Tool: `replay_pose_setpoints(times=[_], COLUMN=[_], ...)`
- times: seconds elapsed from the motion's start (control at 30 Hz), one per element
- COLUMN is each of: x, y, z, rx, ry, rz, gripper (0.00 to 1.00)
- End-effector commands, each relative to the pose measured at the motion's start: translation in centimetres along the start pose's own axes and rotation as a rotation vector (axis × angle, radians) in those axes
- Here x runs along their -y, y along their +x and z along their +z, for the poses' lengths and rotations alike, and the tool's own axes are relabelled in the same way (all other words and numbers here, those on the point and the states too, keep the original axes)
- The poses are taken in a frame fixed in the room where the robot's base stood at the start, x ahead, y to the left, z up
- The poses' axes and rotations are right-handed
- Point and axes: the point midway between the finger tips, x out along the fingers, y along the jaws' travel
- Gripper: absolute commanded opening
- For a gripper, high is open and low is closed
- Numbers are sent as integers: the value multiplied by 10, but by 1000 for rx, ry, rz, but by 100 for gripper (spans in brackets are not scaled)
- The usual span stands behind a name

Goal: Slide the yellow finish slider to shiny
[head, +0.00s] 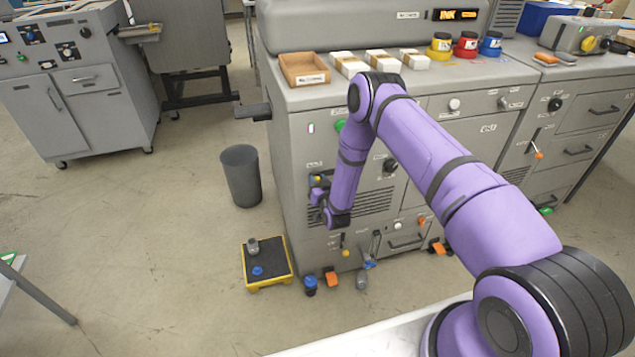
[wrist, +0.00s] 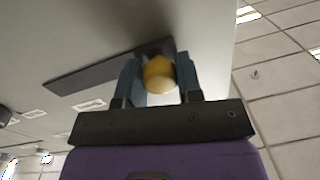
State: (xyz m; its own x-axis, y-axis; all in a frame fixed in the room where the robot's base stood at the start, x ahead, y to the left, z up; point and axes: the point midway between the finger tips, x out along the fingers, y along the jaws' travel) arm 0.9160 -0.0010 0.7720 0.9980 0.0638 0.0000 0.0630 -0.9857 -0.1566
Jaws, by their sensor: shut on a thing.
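The yellow finish slider (wrist: 159,70) is a rounded yellow knob, large in the wrist view. It sits at one end of a dark slot plate (wrist: 88,78) on the grey machine face; the strip runs off to the left from it. My gripper (wrist: 159,82) has one finger on each side of the knob and is shut on it. In the head view my gripper (head: 318,187) is at the machine's front left, with a bit of yellow (head: 318,180) showing at its fingers. The slot is hidden there, and no shiny marking is readable.
The grey machine (head: 298,130) has other knobs and switches near my arm, including a green button (head: 340,125) and a lower yellow knob (head: 346,253). A black-topped yellow-edged step (head: 278,275) and a dark bin (head: 240,175) stand on the floor at left.

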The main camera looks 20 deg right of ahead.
Motion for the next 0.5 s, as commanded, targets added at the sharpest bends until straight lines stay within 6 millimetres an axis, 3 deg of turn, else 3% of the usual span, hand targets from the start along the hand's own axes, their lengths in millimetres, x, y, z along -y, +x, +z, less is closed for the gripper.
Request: replay_pose_setpoints(times=[0.13,0.5], x=[-21,-121], y=[-1,-7], z=[-4,-20], rx=[-1,-2], ry=[-1,-1], rz=[2,3], gripper=[0,0])
